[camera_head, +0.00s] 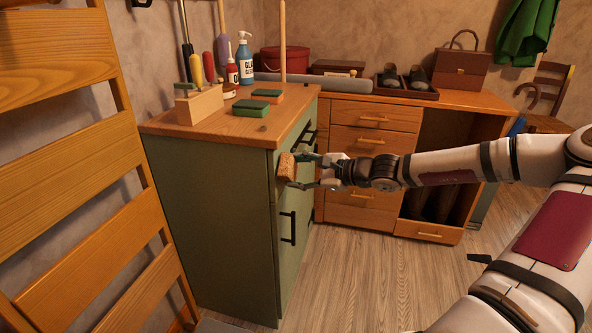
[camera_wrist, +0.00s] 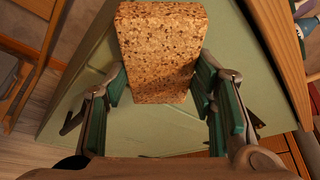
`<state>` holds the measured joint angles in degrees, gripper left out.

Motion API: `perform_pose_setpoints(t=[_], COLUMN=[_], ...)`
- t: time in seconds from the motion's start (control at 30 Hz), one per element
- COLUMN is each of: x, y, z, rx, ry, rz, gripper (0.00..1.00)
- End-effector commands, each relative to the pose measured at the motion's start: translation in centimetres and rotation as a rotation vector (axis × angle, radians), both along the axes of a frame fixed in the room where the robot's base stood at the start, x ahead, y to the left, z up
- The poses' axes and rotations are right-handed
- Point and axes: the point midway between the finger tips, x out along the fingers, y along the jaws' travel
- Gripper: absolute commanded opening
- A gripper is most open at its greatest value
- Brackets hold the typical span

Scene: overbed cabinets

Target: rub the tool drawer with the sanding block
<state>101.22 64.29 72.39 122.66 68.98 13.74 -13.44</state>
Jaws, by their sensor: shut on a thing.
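The sanding block, a speckled cork-brown block, is held in my gripper (camera_head: 301,170). The block (camera_head: 286,167) is at the upper front of the green cabinet; it also shows large in the wrist view (camera_wrist: 160,50). My gripper's green-padded fingers (camera_wrist: 160,85) are shut on its two sides. The green cabinet's front (camera_head: 288,262) has black bar handles, and its upper drawer is partly hidden behind the block and gripper. The pale green surface (camera_wrist: 165,128) lies behind the block in the wrist view. I cannot tell whether block and drawer front touch.
On the cabinet's wooden top (camera_head: 215,133) are a tool holder (camera_head: 199,104), two green-topped sponges (camera_head: 251,108), and a blue bottle (camera_head: 244,60). A wooden desk (camera_head: 372,118) with drawers stands behind my gripper. A wooden ladder-like frame (camera_head: 70,150) is at left. The floor at right is clear.

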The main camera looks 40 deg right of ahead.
Motion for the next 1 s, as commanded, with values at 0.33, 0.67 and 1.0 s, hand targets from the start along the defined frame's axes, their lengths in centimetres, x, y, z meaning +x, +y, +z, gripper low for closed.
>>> perform_pose_setpoints(t=[0.33, 0.67, 1.0], x=[-2.6, -4.2, -4.3], y=[-2.0, -3.3, -3.4], z=[0.3, 0.1, 0.1], rx=[0.001, 0.0, 0.0], ry=[0.0, 0.0, 0.0], rz=[-0.002, 0.0, 0.0], gripper=[0.25, 0.25, 0.25])
